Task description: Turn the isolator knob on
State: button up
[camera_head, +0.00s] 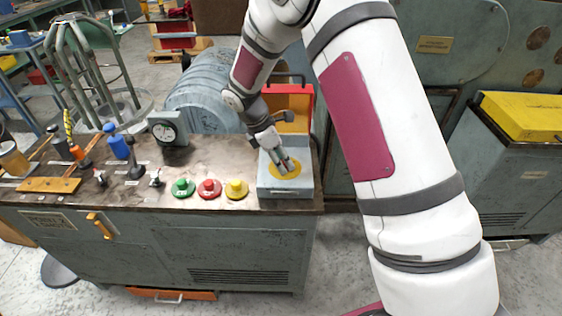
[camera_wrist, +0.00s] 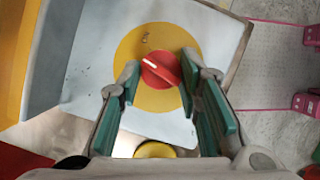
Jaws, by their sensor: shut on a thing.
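The isolator knob (camera_wrist: 163,70) is red with a white pointer mark and sits at the centre of a round yellow plate (camera_wrist: 131,51) on a grey box. In the wrist view its white mark lies toward the knob's upper left. My gripper (camera_wrist: 160,75) has one finger on each side of the knob and is shut on it. In the head view my gripper (camera_head: 288,168) reaches down onto the yellow disc (camera_head: 275,172) on top of the grey box (camera_head: 285,189), and the fingers hide the knob there.
Green (camera_head: 183,188), red (camera_head: 209,189) and yellow (camera_head: 236,189) buttons stand left of the box on the bench. A dial gauge (camera_head: 166,130) and several levers stand farther left. An orange-red open case (camera_head: 289,103) is behind the box.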

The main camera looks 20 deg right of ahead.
jog(key=shift+w+m+g+b, duration=0.1)
jog(key=shift+m+g+b, duration=0.2)
jog(key=shift+m, duration=0.6)
jog(key=o, duration=1.1)
jog(key=shift+o, duration=0.2)
jog(key=v, duration=0.7)
jog(key=shift+r, duration=0.25)
jog(key=shift+o, duration=0.2)
